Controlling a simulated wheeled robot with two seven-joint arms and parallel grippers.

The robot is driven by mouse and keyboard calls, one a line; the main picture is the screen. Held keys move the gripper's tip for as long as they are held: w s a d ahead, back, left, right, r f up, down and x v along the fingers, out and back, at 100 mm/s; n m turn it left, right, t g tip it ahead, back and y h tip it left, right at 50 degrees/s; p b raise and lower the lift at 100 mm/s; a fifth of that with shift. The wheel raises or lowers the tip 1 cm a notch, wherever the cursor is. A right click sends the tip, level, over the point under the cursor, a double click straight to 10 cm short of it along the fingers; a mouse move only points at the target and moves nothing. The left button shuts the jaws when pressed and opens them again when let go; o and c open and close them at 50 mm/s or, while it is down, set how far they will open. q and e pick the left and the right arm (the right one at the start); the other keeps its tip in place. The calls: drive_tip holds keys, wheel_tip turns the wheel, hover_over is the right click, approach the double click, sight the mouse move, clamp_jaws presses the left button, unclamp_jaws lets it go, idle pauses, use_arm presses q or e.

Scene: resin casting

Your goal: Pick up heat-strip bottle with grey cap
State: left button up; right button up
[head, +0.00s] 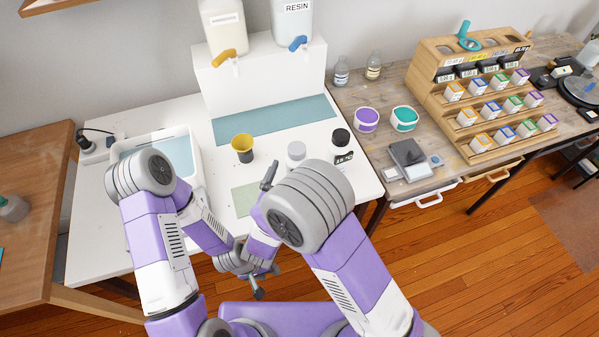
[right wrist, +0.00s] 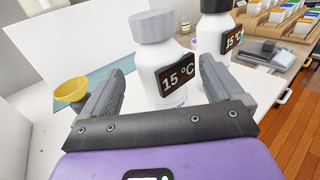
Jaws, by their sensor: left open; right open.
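The heat-strip bottle with grey cap (head: 296,153) stands upright on the white table, its lower part hidden by my right arm in the head view. In the right wrist view this white bottle (right wrist: 145,66) shows a dark strip reading 15 °C. My right gripper (right wrist: 165,78) is open, with the bottle in view between its two fingers; I cannot tell whether they touch it. A similar bottle with a black cap (head: 341,138) stands to its right and also shows in the right wrist view (right wrist: 212,38). My left gripper (head: 258,279) is open and empty, low near the table's front edge.
A yellow cup (head: 242,147) stands left of the bottles. Behind are a white stand (head: 262,85) with resin containers and a blue strip (head: 275,120). A water tray (head: 196,140) is at left. Purple and teal tubs (head: 404,118) and a scale (head: 408,155) are at right.

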drive_tip(key=b+x, duration=0.1)
drive_tip(key=x, duration=0.5)
drive_tip(key=shift+w+d+f, duration=0.1)
drive_tip(key=shift+w+f, duration=0.05)
drive_tip(key=shift+c, duration=0.2)
drive_tip(key=c, duration=1.2)
